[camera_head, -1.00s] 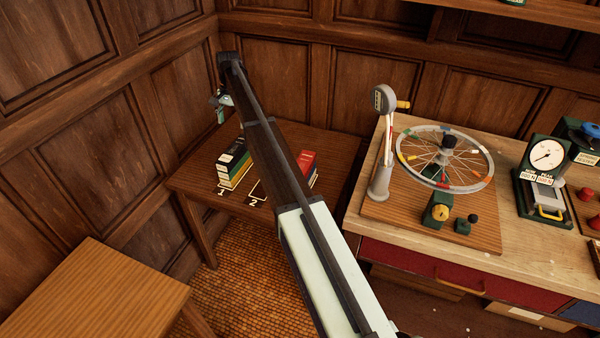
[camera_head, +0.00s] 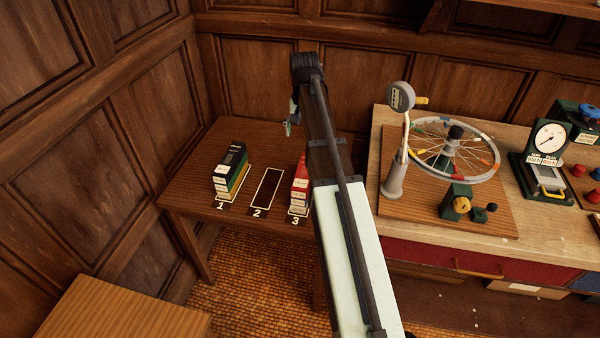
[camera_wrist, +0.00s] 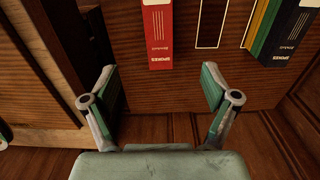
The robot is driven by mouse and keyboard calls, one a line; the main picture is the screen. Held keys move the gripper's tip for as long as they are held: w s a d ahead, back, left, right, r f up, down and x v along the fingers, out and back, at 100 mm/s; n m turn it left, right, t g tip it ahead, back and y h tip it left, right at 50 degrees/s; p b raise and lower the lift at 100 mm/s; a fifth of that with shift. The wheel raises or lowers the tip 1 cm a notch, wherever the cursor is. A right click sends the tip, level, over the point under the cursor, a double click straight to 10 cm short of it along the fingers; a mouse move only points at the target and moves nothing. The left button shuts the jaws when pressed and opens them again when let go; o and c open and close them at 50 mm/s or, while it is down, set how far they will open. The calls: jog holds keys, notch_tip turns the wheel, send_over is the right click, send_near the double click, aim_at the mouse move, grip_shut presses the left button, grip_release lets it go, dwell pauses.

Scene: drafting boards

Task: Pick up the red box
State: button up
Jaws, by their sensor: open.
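The red box (camera_head: 299,186) stands at place 3 on the small wooden table, its right side partly hidden by my arm in the head view. In the wrist view the red box (camera_wrist: 158,35), with "SPOKES" lettering on its end, is at the top, beyond my fingers and apart from them. My gripper (camera_wrist: 162,88) is open and empty, its two green-padded fingers spread wide. In the head view my gripper (camera_head: 292,118) is small and partly hidden at the arm's end, above the table's back part.
A black box (camera_head: 231,160) with green and yellow ones stands at place 1. Outlined place 2 (camera_head: 267,188) is empty. A workbench (camera_head: 480,243) with a spoked wheel (camera_head: 455,150) and gauges is to the right. Panelled walls close the corner behind the small table (camera_head: 190,190).

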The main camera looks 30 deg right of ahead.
jog(key=p, duration=0.3)
send_over(304, 170)
jog(key=f, duration=1)
jog(key=shift+s+f, duration=0.3)
jog(key=shift+w+f+p, duration=0.15)
jog(key=shift+f+p, duration=0.8)
jog(key=shift+f, duration=2.35)
jog(key=c, duration=1.4)
